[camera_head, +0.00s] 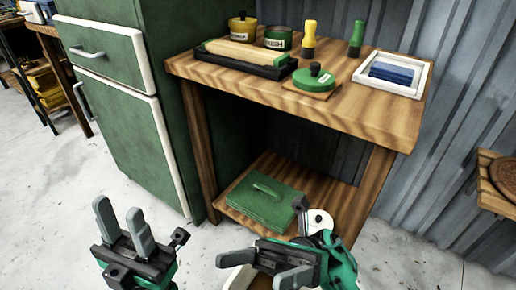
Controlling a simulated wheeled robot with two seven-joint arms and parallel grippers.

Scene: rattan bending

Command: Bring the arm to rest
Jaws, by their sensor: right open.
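My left gripper (118,210) is at the lower left, in front of the green cabinet. Its two grey fingers point up and stand apart, with nothing between them. My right gripper (266,267) is at the bottom centre, in front of the table's lower shelf. Its fingers are spread and I see nothing held in them. Both grippers are apart from the table and the things on it.
A wooden table (386,123) carries a black tray with a pale roll (245,53), tins, two bottles, a green lidded piece (314,78) and a white-framed blue block (392,74). A green case (262,202) lies on the lower shelf. The green cabinet (120,125) stands left.

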